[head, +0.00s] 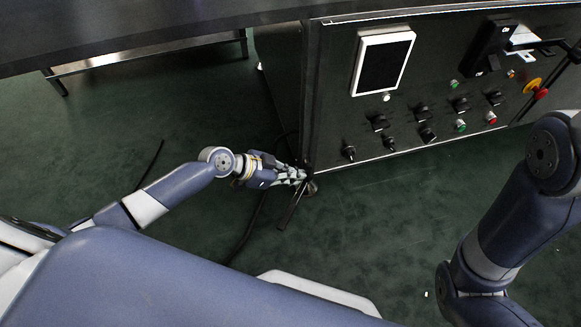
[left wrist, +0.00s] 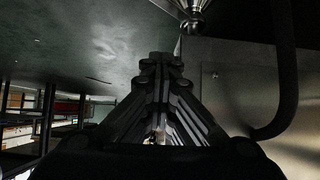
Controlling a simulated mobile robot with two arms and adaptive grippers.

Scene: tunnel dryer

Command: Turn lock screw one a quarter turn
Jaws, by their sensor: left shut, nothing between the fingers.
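My left gripper (head: 303,175) is at the lower left corner of the dark control cabinet (head: 330,125), low near the floor. In the left wrist view its fingers (left wrist: 160,62) are shut together with nothing between them. A small round spot (left wrist: 214,75) shows on the metal panel (left wrist: 235,90) right of the fingertips; I cannot tell whether it is a lock screw. The fingertips look apart from it. No lock screw can be made out for certain in the head view. My right arm is at the right edge, its gripper out of sight.
The cabinet front carries a screen (head: 383,62), several knobs and buttons, and a red emergency stop (head: 541,94). A shiny metal fitting (left wrist: 192,14) and a dark hose (left wrist: 287,70) are close to the left gripper. Open green floor (head: 110,130) lies to the left.

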